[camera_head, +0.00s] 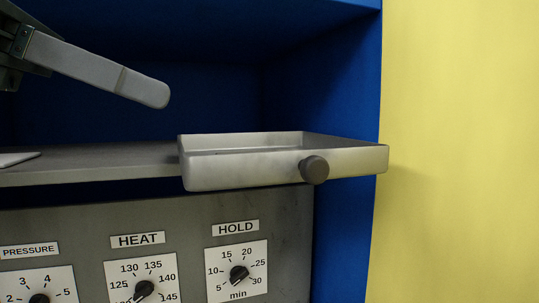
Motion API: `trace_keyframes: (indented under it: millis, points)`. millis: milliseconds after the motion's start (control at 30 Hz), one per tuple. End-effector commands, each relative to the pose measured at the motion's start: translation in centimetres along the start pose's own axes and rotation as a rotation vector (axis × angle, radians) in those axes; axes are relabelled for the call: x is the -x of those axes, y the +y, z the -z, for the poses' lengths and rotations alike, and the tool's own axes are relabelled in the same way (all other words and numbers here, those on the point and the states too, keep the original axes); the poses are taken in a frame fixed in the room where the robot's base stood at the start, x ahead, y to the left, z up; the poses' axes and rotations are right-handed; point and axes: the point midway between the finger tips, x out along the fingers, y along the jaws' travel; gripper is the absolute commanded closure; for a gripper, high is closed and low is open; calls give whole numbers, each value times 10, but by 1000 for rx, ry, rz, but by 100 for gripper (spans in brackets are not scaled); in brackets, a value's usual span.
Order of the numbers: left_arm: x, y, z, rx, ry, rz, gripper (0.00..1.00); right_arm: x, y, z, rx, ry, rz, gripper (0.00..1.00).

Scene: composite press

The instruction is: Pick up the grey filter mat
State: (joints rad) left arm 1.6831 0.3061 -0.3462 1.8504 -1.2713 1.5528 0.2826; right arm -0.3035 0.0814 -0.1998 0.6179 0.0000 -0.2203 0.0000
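I cannot make out the grey filter mat for certain. A pale, thin, flat piece (18,158) lies on the grey shelf at the left edge, cut off by the frame, and I cannot tell what it is. My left gripper (150,93) comes in from the upper left, above the shelf and apart from it. Only one long grey finger shows clearly, with nothing seen held at its tip. Whether it is open or shut does not show. My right gripper is not in view.
A shallow metal tray (240,174) with a dark round knob (314,170) sits at the shelf's (100,160) right end; its floor is mostly hidden. A grey panel (190,225) with PRESSURE, HEAT and HOLD dials is below. Blue walls (320,90) enclose the bay; a yellow wall (460,150) is right.

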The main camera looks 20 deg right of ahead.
Motion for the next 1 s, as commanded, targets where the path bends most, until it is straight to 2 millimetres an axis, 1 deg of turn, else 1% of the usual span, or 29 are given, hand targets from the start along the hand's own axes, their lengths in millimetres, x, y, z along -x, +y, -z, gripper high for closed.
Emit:
trace_keyframes:
  millis: [33,133,400,533,600,700,1000]
  points:
    - [-8,-1,-3,-1,1,4,81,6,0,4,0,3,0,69]
    - [-25,-1,-4,-1,1,5,81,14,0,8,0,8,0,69]
    - [-73,-1,-4,0,1,5,81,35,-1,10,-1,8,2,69]
    - [-91,-1,-3,0,0,4,81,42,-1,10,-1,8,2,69]
    - [-98,-1,-2,0,0,3,81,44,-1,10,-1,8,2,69]
    - [-102,-1,-1,-1,-1,2,81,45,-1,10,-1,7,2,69]
    - [-103,0,0,0,-1,1,81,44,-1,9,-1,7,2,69]
